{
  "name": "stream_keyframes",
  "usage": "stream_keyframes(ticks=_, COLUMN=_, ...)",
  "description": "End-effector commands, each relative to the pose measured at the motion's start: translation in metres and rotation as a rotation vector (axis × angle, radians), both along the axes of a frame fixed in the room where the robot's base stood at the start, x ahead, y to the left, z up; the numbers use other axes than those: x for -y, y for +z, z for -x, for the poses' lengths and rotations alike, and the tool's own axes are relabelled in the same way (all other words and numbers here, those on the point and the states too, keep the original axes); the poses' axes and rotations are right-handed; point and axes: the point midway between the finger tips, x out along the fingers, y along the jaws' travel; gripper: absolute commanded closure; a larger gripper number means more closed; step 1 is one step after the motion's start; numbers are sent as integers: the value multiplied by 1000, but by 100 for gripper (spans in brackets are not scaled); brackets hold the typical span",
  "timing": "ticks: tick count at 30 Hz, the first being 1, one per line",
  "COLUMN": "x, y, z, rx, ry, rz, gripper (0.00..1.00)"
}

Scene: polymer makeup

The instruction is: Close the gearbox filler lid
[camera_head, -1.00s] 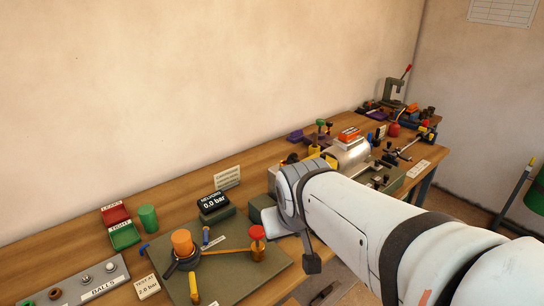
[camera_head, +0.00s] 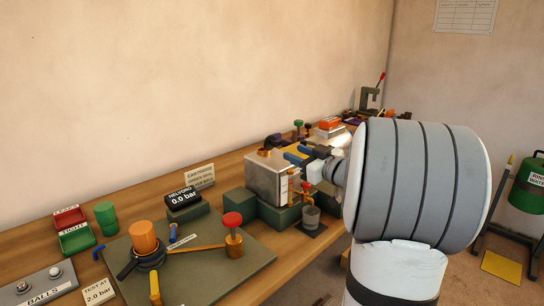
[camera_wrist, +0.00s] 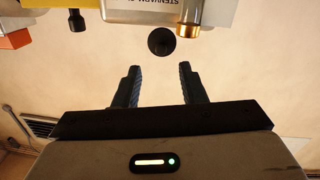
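A silvery metal box (camera_head: 268,180), apparently the gearbox, stands on a dark green base on the bench in the head view. A brass fitting (camera_head: 264,152) sits on its top. I cannot tell which part is the filler lid. My gripper (camera_head: 301,154) is at the box's top right, its two blue fingers spread and pointing left. In the wrist view my gripper (camera_wrist: 158,78) is open, with nothing between its fingers. A round black knob (camera_wrist: 161,42) lies beyond the fingertips, apart from them, and a brass cylinder (camera_wrist: 189,18) is above right of it.
A small grey cup (camera_head: 310,215) stands before the box under a brass tap (camera_head: 306,187). A green plate (camera_head: 215,268) with an orange cylinder (camera_head: 143,236) and red knob (camera_head: 232,220) lies left. My arm hides much of the bench on the right.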

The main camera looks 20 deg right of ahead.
Motion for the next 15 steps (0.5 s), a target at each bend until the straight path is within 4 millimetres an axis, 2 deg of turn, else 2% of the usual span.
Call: stream_keyframes(ticks=15, x=-20, y=0, z=-66, rx=1, ry=8, rz=-1, gripper=62)
